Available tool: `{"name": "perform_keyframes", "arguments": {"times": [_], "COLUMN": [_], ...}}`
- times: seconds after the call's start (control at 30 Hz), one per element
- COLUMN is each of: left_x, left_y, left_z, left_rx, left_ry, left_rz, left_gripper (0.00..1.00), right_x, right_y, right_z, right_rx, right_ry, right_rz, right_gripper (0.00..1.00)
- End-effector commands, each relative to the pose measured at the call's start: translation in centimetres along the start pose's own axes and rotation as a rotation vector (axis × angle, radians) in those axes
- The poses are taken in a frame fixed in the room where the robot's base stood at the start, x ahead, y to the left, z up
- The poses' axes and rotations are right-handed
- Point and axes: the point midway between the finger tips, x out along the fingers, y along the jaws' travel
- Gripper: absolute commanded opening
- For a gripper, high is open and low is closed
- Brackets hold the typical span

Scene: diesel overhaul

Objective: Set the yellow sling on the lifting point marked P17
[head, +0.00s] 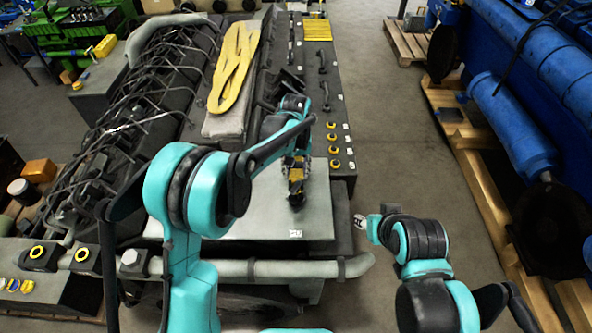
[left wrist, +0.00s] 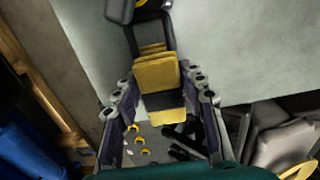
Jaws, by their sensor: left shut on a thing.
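My left gripper (head: 297,172) is shut on a compact yellow sling (left wrist: 157,72) with yellow layers and a black band. A dark ring-like end (left wrist: 151,35) extends beyond the fingers in the left wrist view. In the head view this held piece is mostly covered by the fingers, above a pale grey plate (head: 250,222). I cannot tell whether the dark end touches the plate. A small white label (head: 295,233) sits near the plate's front edge; its text is too small to read. My right gripper (head: 360,221) is low, right of the plate; its fingers are barely visible.
A long looped yellow strap (head: 235,65) lies on the engine's grey top. Black pipes (head: 150,85) line its left side. Yellow-ringed fittings (head: 334,137) run along a dark strip on the right. A blue engine (head: 510,110) stands on wooden pallets at right, with clear floor between.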

Motion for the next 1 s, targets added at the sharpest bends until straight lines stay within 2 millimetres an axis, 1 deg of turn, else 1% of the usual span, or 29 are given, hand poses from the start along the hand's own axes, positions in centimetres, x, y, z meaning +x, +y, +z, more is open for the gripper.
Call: {"name": "perform_keyframes", "arguments": {"times": [0.17,1.0], "left_x": [0.1,1.7], "left_y": [0.0,0.0], "left_z": [0.0,0.0], "left_rx": [0.000,0.000], "left_ry": [0.000,0.000], "left_rz": [0.000,0.000], "left_gripper": [0.00,0.00], "right_x": [0.1,1.2], "right_y": [0.0,0.0], "right_z": [0.0,0.9], "right_rx": [0.000,0.000], "right_ry": [0.000,0.000], "right_rz": [0.000,0.000], "right_gripper": [0.40,0.40]}}
